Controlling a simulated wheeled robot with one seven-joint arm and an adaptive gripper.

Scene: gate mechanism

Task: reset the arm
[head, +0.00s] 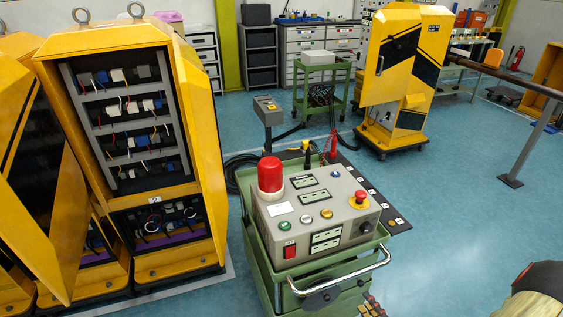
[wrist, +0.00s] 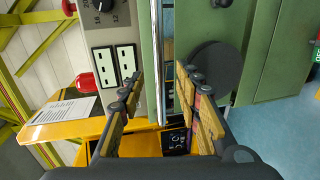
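My gripper (wrist: 162,98) is open in the wrist view, with its two padded fingers apart and nothing held. A chrome bar (wrist: 158,50) runs between the fingers in the picture; I cannot tell if it lies at fingertip depth. It looks like the chrome handle (head: 340,276) on the green cart (head: 262,255) in the head view. A grey control box (head: 318,212) on the cart carries a red lamp (head: 270,175), a red mushroom button (head: 360,197) and several small buttons. A rounded dark part at the bottom right of the head view seems to be my arm.
Yellow open cabinets (head: 132,120) stand left of the cart. A yellow gate post (head: 393,60) with a horizontal barrier pole (head: 512,81) stands at the back right. A small pedestal panel (head: 268,108) and cables lie behind the cart.

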